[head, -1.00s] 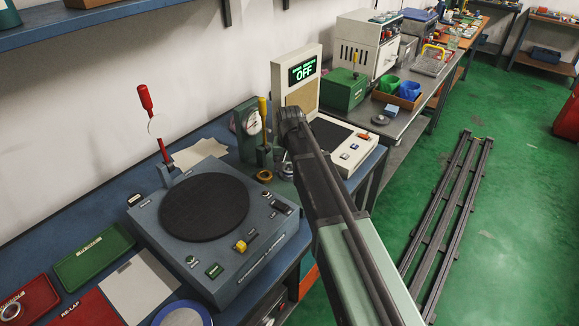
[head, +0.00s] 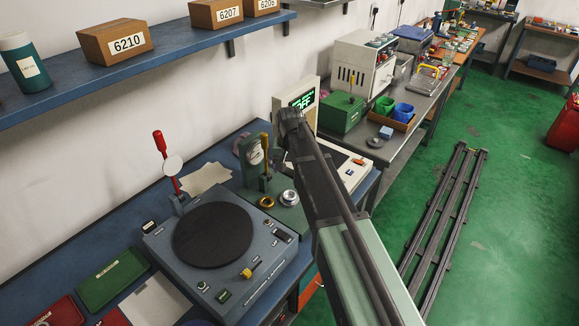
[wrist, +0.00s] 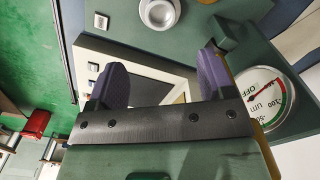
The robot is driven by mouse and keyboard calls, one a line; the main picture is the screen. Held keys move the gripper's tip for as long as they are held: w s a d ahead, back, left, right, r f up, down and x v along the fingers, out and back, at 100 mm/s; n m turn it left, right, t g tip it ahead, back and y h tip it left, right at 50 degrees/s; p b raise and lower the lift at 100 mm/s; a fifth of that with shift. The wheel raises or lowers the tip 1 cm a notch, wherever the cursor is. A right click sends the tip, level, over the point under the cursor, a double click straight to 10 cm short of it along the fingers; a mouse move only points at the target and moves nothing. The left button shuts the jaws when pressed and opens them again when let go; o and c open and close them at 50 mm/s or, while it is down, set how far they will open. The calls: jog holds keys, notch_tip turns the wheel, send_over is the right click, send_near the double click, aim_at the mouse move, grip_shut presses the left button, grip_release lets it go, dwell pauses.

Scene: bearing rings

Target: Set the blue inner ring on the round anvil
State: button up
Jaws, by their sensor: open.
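In the head view, the dial gauge stand (head: 256,158) has a green base that carries a silver round piece (head: 290,197), apparently the anvil, and a brass-coloured ring (head: 267,202) beside it. The silver round piece also shows at the top of the wrist view (wrist: 158,12), with a paler centre. I cannot make out a blue inner ring for certain in either current view. My gripper (wrist: 162,72) is open and empty, its two purple-padded fingers apart, close beside the gauge dial (wrist: 265,100).
A grey machine with a black turntable (head: 213,235) stands left of the gauge stand. A white panel box with a display (head: 303,100) stands behind my arm. Green (head: 112,277) and red trays lie at front left. A shelf with boxes (head: 115,42) runs above.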

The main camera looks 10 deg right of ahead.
jog(key=s+n, duration=0.3)
jog(key=s, duration=2)
jog(key=shift+s, duration=0.2)
